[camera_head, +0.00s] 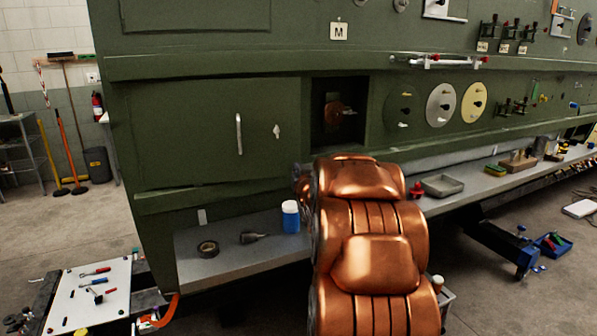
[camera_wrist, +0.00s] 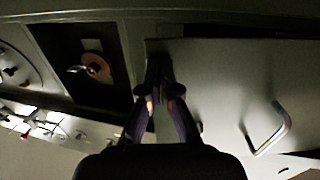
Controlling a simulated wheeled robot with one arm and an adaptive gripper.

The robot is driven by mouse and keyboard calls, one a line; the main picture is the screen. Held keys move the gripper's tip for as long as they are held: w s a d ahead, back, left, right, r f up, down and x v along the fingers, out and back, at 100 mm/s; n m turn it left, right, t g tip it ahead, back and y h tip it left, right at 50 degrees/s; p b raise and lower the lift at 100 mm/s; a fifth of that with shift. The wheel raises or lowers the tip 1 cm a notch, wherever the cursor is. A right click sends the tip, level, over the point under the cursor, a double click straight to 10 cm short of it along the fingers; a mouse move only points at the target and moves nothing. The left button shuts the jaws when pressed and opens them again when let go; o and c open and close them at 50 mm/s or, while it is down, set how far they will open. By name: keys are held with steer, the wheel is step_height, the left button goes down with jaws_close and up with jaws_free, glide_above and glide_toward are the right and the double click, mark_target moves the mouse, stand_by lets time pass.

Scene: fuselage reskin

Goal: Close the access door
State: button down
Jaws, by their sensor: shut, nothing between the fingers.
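The access door appears to be the wide green panel (camera_head: 185,135) with a pale bar handle (camera_head: 239,134) and a small pale latch (camera_head: 277,131) in the head view. It looks nearly flat with the wall; I cannot tell whether it is fully closed. In the wrist view the panel (camera_wrist: 225,75) fills the right side, with its handle (camera_wrist: 270,130) at lower right. My gripper (camera_wrist: 159,82) is shut and empty, its fingertips over the panel's left edge; contact is unclear. In the head view my copper arm hides the gripper.
A dark square recess (camera_head: 340,112) with a copper-coloured part inside lies right of the panel. Round discs (camera_head: 441,104) follow further right.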

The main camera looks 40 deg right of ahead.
steer(key=shift+b+x, duration=0.45)
steer(key=shift+x, duration=2.1)
